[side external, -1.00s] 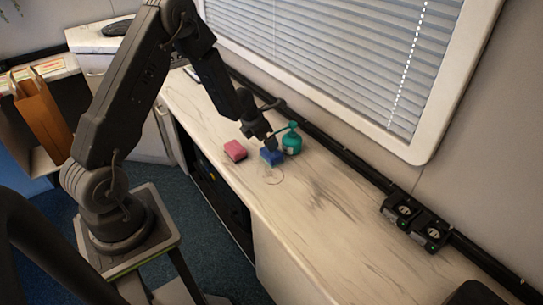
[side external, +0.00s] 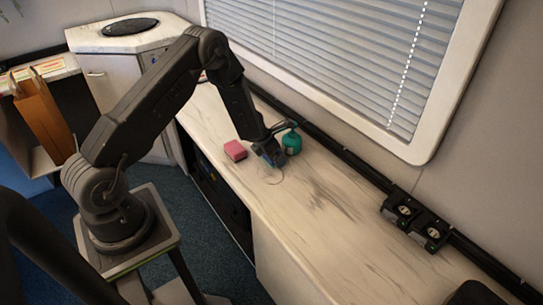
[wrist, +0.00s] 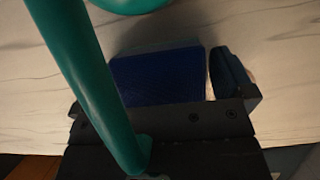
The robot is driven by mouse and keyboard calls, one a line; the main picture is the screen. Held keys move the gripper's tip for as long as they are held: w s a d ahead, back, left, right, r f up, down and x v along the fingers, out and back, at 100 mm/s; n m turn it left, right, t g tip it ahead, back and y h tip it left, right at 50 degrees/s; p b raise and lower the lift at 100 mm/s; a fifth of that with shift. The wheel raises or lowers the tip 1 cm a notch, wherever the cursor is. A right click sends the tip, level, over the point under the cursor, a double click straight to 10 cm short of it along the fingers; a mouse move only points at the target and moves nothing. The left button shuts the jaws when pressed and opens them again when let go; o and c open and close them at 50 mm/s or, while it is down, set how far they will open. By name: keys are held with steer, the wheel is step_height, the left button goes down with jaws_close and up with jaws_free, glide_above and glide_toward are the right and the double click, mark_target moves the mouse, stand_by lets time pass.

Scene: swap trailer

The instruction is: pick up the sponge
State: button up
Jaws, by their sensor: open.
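A blue sponge (wrist: 160,78) lies on the counter, directly in front of my gripper in the wrist view. My gripper (side external: 272,160) is open and low over the counter at the sponge; it hides most of the sponge in the side view. In the wrist view one dark finger (wrist: 228,72) stands just right of the sponge with a narrow gap. The other finger is hidden behind a teal bar. A pink sponge (side external: 235,150) lies on the counter to the left of my gripper in the side view.
A teal dispenser bottle (side external: 292,143) stands close right of my gripper; its long teal spout (wrist: 90,90) crosses the wrist view. A black rail (side external: 345,157) runs along the wall.

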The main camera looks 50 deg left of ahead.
steer(key=shift+c, duration=0.4)
steer(key=c, duration=0.7)
steer(key=shift+r, duration=0.1)
steer(key=shift+s+r, duration=0.2)
steer(key=s+r, duration=0.7)
steer(key=s, duration=0.6)
steer(key=shift+s+r, duration=0.2)
steer(key=shift+s, duration=0.1)
